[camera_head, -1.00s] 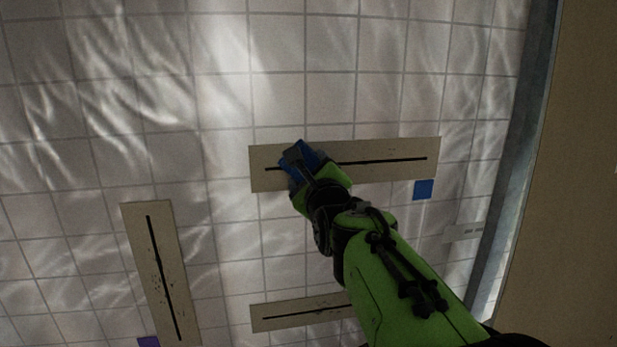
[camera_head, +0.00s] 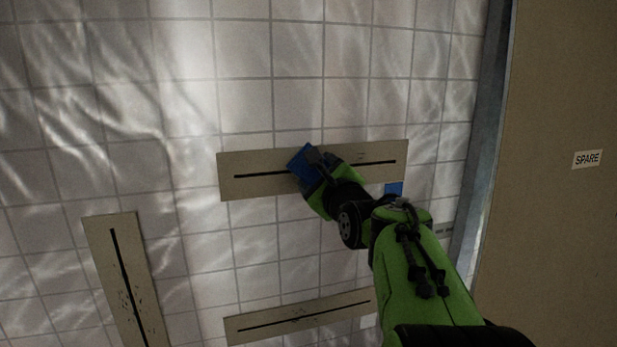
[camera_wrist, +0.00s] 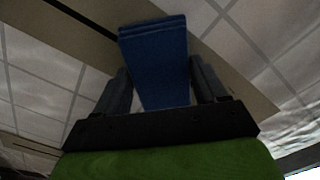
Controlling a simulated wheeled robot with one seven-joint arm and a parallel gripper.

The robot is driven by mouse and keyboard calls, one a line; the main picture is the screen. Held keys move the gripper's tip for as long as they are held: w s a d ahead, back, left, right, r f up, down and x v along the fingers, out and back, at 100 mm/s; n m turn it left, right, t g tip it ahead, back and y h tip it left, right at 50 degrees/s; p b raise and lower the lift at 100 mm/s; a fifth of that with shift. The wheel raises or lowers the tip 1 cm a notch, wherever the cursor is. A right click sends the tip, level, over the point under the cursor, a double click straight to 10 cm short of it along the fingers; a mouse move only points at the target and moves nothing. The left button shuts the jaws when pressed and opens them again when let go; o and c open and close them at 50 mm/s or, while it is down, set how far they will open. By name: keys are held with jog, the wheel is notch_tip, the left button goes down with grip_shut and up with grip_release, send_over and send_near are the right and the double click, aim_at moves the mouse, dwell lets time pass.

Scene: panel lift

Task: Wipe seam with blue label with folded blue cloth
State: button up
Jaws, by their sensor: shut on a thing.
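The seam with the blue label is a dark horizontal line on a beige panel (camera_head: 245,187) on the tiled wall. Its blue label (camera_head: 394,189) shows below the panel's right end, partly hidden by my arm. My gripper (camera_head: 318,170) is shut on the folded blue cloth (camera_head: 303,163), which lies over the seam left of its middle; firm contact cannot be told. In the wrist view the cloth (camera_wrist: 158,65) stands between the two fingers, with the panel (camera_wrist: 225,65) behind it.
A vertical beige panel (camera_head: 98,232) with a seam and dark specks is at lower left. Another horizontal panel (camera_head: 240,336) with specks is below. A grey metal edge (camera_head: 487,130) and a brown surface with a "SPARE" sign (camera_head: 587,159) are at right.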

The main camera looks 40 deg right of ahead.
jog(key=shift+s+d+p, duration=0.6)
jog(key=shift+d, duration=1.35)
jog(key=shift+s+d+p, duration=0.55)
jog(key=shift+s+d, duration=0.1)
jog(key=shift+d, duration=1.35)
jog(key=shift+s+d+p, duration=0.6)
jog(key=shift+d, duration=1.35)
jog(key=shift+a, duration=0.1)
jog(key=b, duration=0.2)
send_near(366, 164)
jog(key=shift+w, duration=0.15)
jog(key=v, duration=0.3)
